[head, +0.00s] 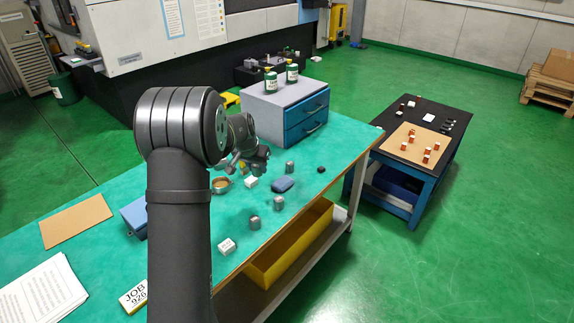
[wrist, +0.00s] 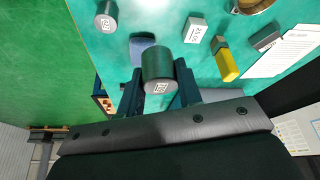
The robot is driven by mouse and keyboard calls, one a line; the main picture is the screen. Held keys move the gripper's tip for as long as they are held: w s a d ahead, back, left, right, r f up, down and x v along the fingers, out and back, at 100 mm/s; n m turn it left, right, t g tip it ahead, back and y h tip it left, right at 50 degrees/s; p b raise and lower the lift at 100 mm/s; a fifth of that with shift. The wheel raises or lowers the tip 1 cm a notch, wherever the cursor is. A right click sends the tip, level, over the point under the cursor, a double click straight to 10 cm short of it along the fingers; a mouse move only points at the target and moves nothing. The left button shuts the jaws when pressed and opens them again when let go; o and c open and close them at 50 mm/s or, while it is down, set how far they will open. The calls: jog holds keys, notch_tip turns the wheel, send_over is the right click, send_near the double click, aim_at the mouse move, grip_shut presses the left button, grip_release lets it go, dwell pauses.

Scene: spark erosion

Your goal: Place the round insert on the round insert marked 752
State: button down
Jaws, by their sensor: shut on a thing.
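My gripper (wrist: 158,85) is shut on a dark grey round insert (wrist: 158,68), whose near end face carries a small pale mark too small to read. In the head view my gripper (head: 252,160) hangs over the back part of the green bench, and the held insert cannot be made out clearly. Three grey round inserts show there, at the back (head: 289,168), in the middle (head: 278,203) and nearer the front (head: 254,222). One upright insert (wrist: 106,16) shows in the wrist view, apart from the held one. I cannot read which is marked 752.
A blue object (head: 282,185) and white blocks (head: 251,183) (head: 227,246) lie near the inserts. A brass-coloured bowl (head: 221,185) and a yellow block (wrist: 227,65) are close by. A blue drawer cabinet (head: 306,118) stands behind. The bench's right edge (head: 330,195) is near the inserts.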

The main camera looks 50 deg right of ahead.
jog(key=s+d+r, duration=0.1)
jog(key=s+d, duration=0.2)
jog(key=d, duration=0.4)
jog(key=s+d+r+n, duration=0.1)
jog(key=s+d, duration=0.2)
jog(key=d, duration=0.4)
jog(key=s+d+r, duration=0.1)
jog(key=s+d, duration=0.2)
jog(key=d, duration=0.4)
send_over(290, 163)
notch_tip(290, 163, down, 7)
jog(key=shift+f, duration=2.15)
jog(key=shift+f, duration=0.15)
jog(key=c, duration=1)
grip_release()
